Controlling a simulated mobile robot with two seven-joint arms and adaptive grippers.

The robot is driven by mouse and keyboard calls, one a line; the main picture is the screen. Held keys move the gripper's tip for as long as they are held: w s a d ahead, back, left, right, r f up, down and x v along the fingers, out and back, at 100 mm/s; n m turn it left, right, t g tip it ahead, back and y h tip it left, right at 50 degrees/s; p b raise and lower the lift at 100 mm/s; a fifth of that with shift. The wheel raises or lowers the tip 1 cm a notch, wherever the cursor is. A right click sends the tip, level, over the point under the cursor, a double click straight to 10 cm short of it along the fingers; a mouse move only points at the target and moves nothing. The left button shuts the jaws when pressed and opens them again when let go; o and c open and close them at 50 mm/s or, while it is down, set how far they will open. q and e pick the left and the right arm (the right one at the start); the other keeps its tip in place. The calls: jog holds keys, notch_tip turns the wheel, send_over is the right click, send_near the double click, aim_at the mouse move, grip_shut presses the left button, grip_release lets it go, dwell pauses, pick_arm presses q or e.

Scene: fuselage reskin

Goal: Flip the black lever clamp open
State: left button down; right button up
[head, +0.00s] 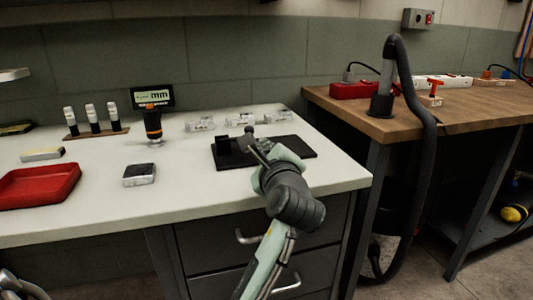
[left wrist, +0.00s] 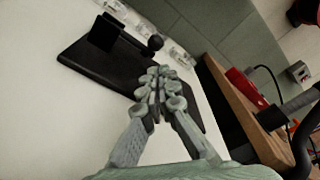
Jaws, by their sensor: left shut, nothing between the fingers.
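The black lever clamp shows as an upright black block (head: 222,145) on a flat black base plate (head: 300,152) on the white bench. In the left wrist view, the black block (left wrist: 104,32) stands at the far left of the plate, with a round black knob (left wrist: 155,42) to its right. My left gripper (head: 256,146) is over the plate, right of the block, and partly covers the clamp in the head view. In the left wrist view my left gripper (left wrist: 160,80) is shut and empty, its fingertips below the knob in the picture. Contact cannot be told.
A red tray (head: 38,186), a small metal block (head: 139,175) and an orange-black tool (head: 153,123) stand to the left. Several clear pieces (head: 240,119) lie behind the plate. A wooden table (head: 450,117) with a black hose (head: 425,110) is at the right.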

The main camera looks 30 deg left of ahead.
pick_arm(q)
jog(key=x, duration=0.5)
jog(key=shift+d, duration=0.1)
pick_arm(e)
jog(key=shift+w+a+r+t+y, duration=0.3)
jog(key=shift+w+a+r+t, duration=0.2)
jog(key=shift+w+a, duration=0.25)
